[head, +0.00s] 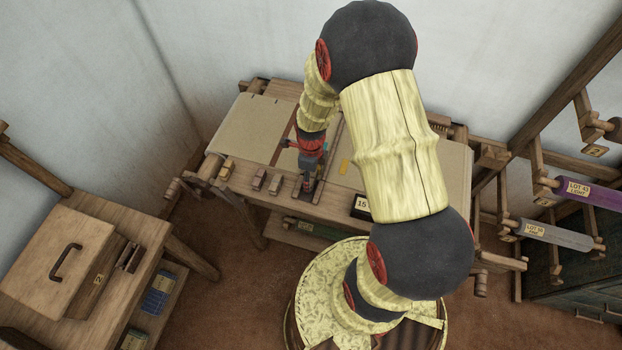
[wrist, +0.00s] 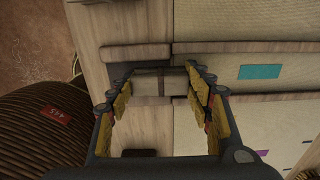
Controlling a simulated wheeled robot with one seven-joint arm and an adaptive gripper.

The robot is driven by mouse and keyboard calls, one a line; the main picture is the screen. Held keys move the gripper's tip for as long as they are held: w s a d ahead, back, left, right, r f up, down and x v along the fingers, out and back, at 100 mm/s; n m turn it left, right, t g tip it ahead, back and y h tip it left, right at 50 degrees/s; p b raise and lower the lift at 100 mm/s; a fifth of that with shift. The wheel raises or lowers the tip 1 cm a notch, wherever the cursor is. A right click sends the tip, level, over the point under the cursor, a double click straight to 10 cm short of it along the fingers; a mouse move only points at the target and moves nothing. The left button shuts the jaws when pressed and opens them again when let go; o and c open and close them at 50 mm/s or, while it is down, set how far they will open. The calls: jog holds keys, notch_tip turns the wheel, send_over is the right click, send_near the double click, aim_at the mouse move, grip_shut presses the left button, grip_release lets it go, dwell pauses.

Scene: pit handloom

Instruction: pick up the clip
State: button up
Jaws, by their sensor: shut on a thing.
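The clip (wrist: 150,82) is a small grey-brown block between my fingertips in the wrist view. My gripper (wrist: 153,84) is shut on it, with a yellow-padded finger on each side. In the head view my gripper (head: 309,186) points down at the front edge of the loom (head: 440,168). The clip cannot be made out clearly there behind the fingers. I cannot tell whether it still touches the wood under it.
Other small blocks (head: 227,168) lie along the loom's front edge, left of my gripper. A dark sign reading 15 (head: 361,206) stands to the right. A wooden box (head: 60,262) sits on a side table at left. Thread spools (head: 556,235) hang at right.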

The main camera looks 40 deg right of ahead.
jog(key=shift+r, duration=0.55)
notch_tip(320, 180, up, 2)
jog(key=shift+r+p, duration=0.1)
jog(key=shift+p, duration=0.35)
jog(key=s+d+r+p, duration=0.1)
jog(key=s+d+r, duration=0.1)
jog(key=s+r, duration=0.3)
jog(key=s+d+r+p, duration=0.1)
jog(key=s+r, duration=0.3)
jog(key=s, duration=0.4)
jog(key=shift+s+d+r, duration=0.15)
jog(key=shift+d+r, duration=0.2)
jog(key=shift+d, duration=0.55)
